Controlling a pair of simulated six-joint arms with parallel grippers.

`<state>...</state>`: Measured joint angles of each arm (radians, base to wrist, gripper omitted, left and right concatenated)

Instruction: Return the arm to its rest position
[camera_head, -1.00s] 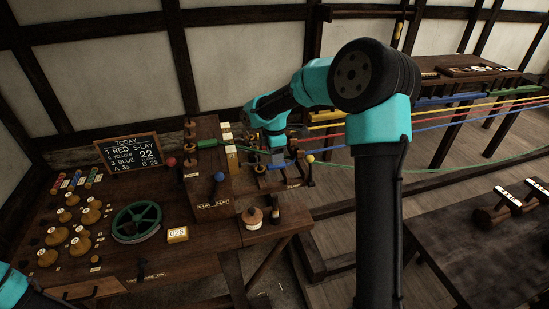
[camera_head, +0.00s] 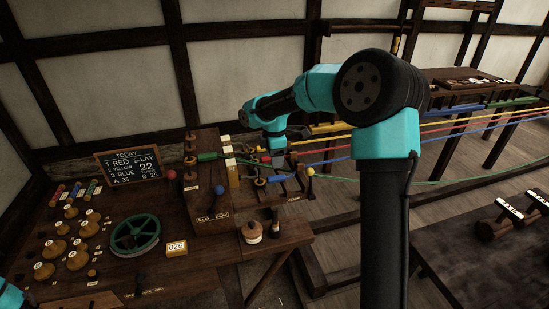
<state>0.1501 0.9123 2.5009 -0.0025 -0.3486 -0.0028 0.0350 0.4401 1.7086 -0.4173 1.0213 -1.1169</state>
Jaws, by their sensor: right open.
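My right arm, teal and black, rises in the middle of the camera_head view and bends over to the left. My right gripper (camera_head: 279,158) points down over the hooks at the end of the wooden bench (camera_head: 215,258). It is small here and partly hidden by the ropes and hardware, and I see nothing clearly held in it. Of my left arm only a teal link shows at the lower left corner, and its gripper is outside the view.
Red, yellow, blue and green ropes (camera_head: 450,134) run right from the hooks. The bench bears a green wheel (camera_head: 135,236), several wooden bobbins (camera_head: 79,259), a chalkboard (camera_head: 130,165), a yellow counter (camera_head: 176,248) and a wooden top (camera_head: 251,231). A dark table (camera_head: 470,255) stands at right.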

